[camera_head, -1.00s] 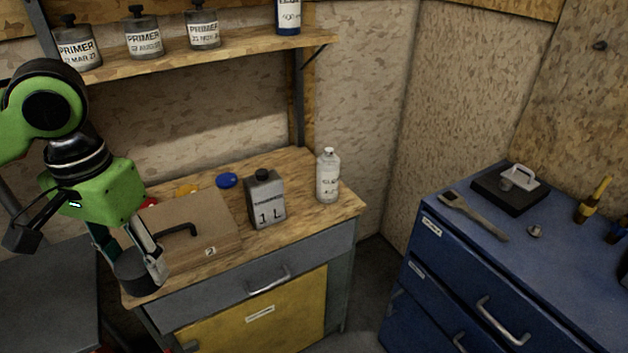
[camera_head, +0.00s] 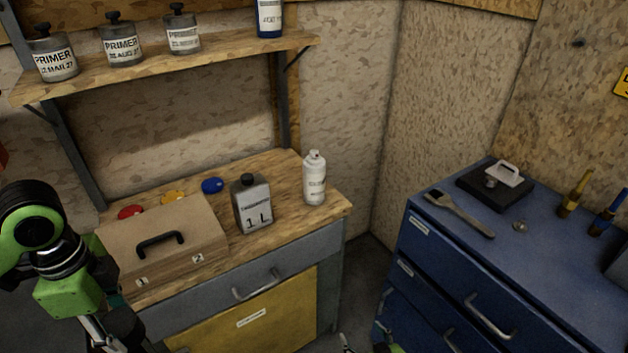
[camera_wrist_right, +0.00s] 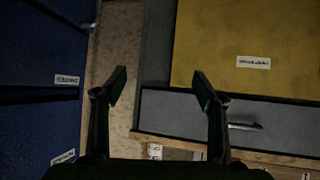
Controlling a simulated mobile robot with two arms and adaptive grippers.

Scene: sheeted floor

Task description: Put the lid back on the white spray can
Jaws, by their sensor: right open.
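The white spray can (camera_head: 314,180) stands upright near the right end of the wooden workbench, with a small nozzle top showing. I cannot make out for sure which item is its lid. My right gripper (camera_head: 365,346) only just shows at the bottom edge of the head view, below and in front of the bench. In the right wrist view its two fingers (camera_wrist_right: 160,84) are spread apart with nothing between them. My left gripper (camera_head: 108,337) is at the bottom left, cut off by the frame; whether it holds anything is unclear.
The workbench (camera_head: 290,218) also holds a grey 1 L can (camera_head: 251,204), a toolbox (camera_head: 163,248) and red, orange and blue discs (camera_head: 212,186).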

